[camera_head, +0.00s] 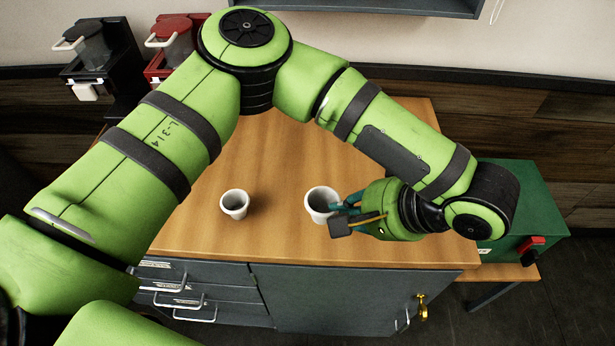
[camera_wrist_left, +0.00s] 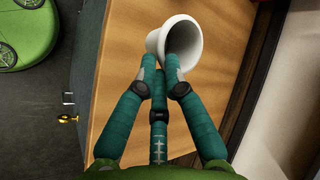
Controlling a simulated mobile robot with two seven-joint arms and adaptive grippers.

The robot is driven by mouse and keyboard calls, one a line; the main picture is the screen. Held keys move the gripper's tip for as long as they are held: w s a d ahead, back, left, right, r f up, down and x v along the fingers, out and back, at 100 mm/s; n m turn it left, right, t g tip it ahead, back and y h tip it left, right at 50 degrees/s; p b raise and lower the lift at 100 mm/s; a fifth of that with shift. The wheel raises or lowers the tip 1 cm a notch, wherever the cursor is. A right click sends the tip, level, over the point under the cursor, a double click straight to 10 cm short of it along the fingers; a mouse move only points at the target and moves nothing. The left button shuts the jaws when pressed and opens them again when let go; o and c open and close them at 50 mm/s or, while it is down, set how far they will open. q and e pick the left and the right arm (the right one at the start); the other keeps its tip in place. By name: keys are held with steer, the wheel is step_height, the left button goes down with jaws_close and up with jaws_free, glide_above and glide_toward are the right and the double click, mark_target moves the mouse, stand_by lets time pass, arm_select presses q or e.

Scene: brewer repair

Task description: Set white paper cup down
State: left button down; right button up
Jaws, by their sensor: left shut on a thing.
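A white paper cup (camera_head: 319,200) is upright at the front right of the wooden counter, with its open mouth facing up. My left gripper (camera_head: 341,217) is shut on this cup from its right side. In the left wrist view, the teal fingers (camera_wrist_left: 160,82) reach the wall of the white cup (camera_wrist_left: 182,36). I cannot tell whether the cup's base touches the counter or is slightly above it. My right gripper is in neither view.
Another white cup (camera_head: 234,205) stands on the wooden counter (camera_head: 275,235) to the left. A black brewer (camera_head: 99,55) and a red brewer (camera_head: 172,45) stand at the back left. A green box (camera_head: 527,205) is at the right. Bare counter lies between the cups.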

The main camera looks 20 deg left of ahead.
mark_target(322, 189)
arm_select(q)
steer(key=w+a+f, duration=0.1)
steer(key=w+a, duration=0.1)
steer(key=w+a+f, duration=0.4)
steer(key=shift+w+f, duration=0.15)
steer(key=shift+w, duration=0.25)
steer(key=shift+w+f, duration=0.15)
steer(key=shift+w, duration=0.1)
steer(key=shift+a+f+p, duration=0.1)
steer(key=shift+f+p, duration=0.25)
steer(key=shift+f, duration=0.2)
step_height(322, 189, down, 2)
steer(key=shift+f+p, duration=0.1)
steer(key=shift+p, duration=0.25)
steer(key=shift+f, duration=0.35)
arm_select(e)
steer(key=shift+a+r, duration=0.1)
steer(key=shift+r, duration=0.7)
arm_select(q)
steer(key=c, duration=1.3)
jaws_free()
steer(key=shift+f, duration=0.1)
steer(key=shift+c, duration=0.2)
